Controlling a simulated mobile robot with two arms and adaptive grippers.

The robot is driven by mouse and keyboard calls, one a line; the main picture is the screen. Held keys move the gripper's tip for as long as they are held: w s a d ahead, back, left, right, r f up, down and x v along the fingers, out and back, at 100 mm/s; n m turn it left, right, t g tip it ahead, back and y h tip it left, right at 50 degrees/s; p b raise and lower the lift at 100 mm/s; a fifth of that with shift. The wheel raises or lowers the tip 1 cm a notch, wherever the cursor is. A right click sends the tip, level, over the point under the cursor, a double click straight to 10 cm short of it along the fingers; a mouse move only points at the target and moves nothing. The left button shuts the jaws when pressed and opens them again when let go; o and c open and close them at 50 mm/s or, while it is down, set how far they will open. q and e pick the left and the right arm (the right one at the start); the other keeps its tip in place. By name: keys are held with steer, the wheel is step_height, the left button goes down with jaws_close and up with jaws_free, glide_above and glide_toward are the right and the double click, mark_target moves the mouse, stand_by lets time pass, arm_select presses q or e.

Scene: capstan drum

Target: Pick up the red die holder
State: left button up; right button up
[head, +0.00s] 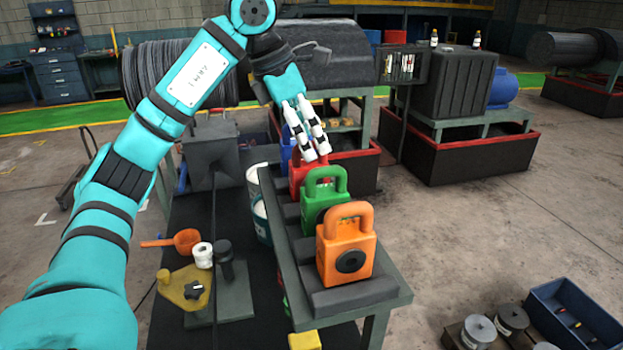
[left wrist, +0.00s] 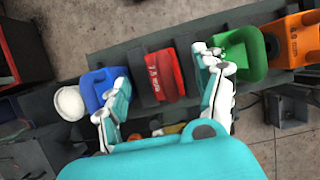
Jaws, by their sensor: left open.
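The red die holder (head: 298,178) stands in a row on the bench, behind the green one, partly hidden by my fingers and the green holder. My left gripper (head: 316,152) reaches down over it from behind, fingers pointing down. In the left wrist view the red die holder (left wrist: 165,74) lies between the two spread fingers of my left gripper (left wrist: 161,72). The gripper is open, with one finger by the blue holder and the other by the green one. Contact with red cannot be told. My right gripper is not in view.
The green holder (head: 322,197) and orange holder (head: 346,255) stand in front of the red one. The blue holder (left wrist: 94,90) is close on its other side. Left of the bench are an orange ladle (head: 184,240) and a white roll (head: 203,255).

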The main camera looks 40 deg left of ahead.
mark_target(318, 161)
arm_select(q)
steer(key=shift+f, duration=0.2)
steer(key=shift+s+f, duration=0.1)
steer(key=shift+f, duration=0.05)
steer(key=p+x, duration=0.2)
steer(key=x, duration=0.2)
steer(key=shift+f, duration=0.25)
steer(key=shift+d+f, duration=0.1)
steer(key=shift+f, duration=0.1)
steer(key=shift+c, duration=0.9)
steer(key=c, duration=1.1)
steer(key=shift+r, duration=0.15)
steer(key=shift+c, duration=0.7)
steer(key=shift+w, duration=0.2)
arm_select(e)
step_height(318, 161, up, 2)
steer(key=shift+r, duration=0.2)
